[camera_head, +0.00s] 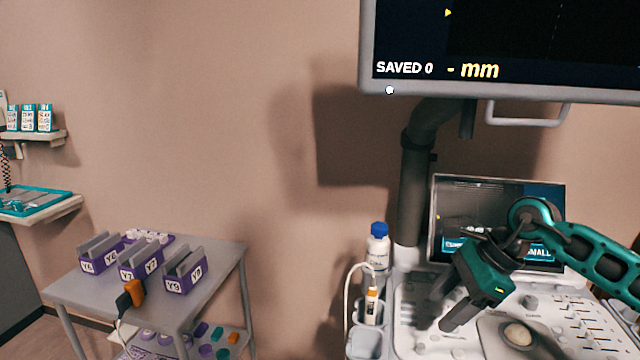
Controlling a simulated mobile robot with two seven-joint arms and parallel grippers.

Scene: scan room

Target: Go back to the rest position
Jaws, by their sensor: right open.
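My right gripper (452,305) is teal and dark grey and comes in from the right. It is over the control panel (430,345) of the scan console, its two fingers apart with nothing seen between them. Its arm crosses in front of the console's small screen (500,200) and hides part of it. I cannot tell from this view whether the fingers touch the panel. A trackball (518,334) lies to the right of the fingers. My left gripper is not in view.
A large monitor (520,95) reading "SAVED 0" hangs above. A blue-capped bottle (377,250) and an orange-banded probe (371,305) stand left of the panel. A trolley (215,258) holds purple boxes (185,283) and an orange connector (134,293). Wall shelves are far left.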

